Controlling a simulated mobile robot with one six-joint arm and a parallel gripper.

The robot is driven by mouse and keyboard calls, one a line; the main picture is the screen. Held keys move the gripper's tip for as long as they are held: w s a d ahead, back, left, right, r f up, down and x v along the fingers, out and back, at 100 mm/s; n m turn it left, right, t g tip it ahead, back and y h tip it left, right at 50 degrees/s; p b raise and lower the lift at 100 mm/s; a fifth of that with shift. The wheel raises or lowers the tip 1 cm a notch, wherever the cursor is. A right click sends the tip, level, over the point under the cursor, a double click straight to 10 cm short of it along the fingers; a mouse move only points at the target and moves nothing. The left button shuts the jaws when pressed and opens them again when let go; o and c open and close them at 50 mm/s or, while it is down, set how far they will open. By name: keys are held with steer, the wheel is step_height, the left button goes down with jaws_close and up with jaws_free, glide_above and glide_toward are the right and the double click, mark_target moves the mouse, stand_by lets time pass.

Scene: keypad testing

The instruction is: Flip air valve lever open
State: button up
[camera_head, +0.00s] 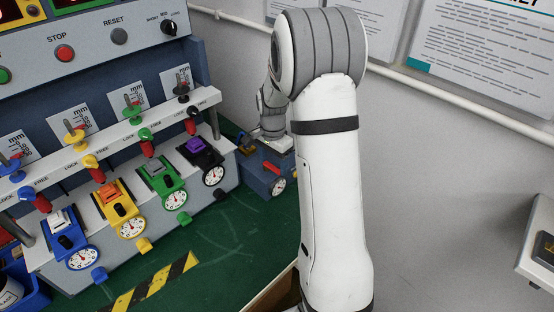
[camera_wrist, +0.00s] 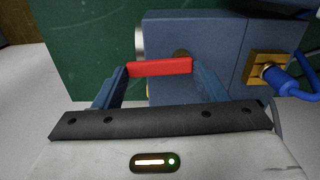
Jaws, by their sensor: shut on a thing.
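The air valve unit is a blue-grey box (camera_head: 258,174) on the green bench top, right of the keypad test rig, with a round white gauge (camera_head: 278,186) on its front. In the wrist view the box (camera_wrist: 215,40) fills the upper middle. The red lever (camera_wrist: 160,67) lies crosswise between the fingertips of my gripper (camera_wrist: 160,72), which is shut on it. In the head view my gripper (camera_head: 268,138) is at the top of the box, small and partly hidden by my arm.
A brass fitting (camera_wrist: 266,68) with a blue hose (camera_wrist: 294,80) is on the box's right in the wrist view. The rig's colored fixtures (camera_head: 163,180) stand to the left. A white wall pipe (camera_head: 455,93) runs behind.

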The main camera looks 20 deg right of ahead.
mark_target(271, 166)
steer(key=shift+w+a+r+m, duration=0.2)
steer(key=shift+a+m, duration=0.1)
steer(key=shift+m, duration=0.2)
steer(key=o, duration=0.9)
steer(key=shift+f, duration=0.1)
steer(key=shift+c, duration=0.2)
steer(key=shift+o, duration=0.6)
steer(key=shift+s, duration=0.1)
step_height(271, 166, up, 8)
steer(key=shift+f, duration=0.15)
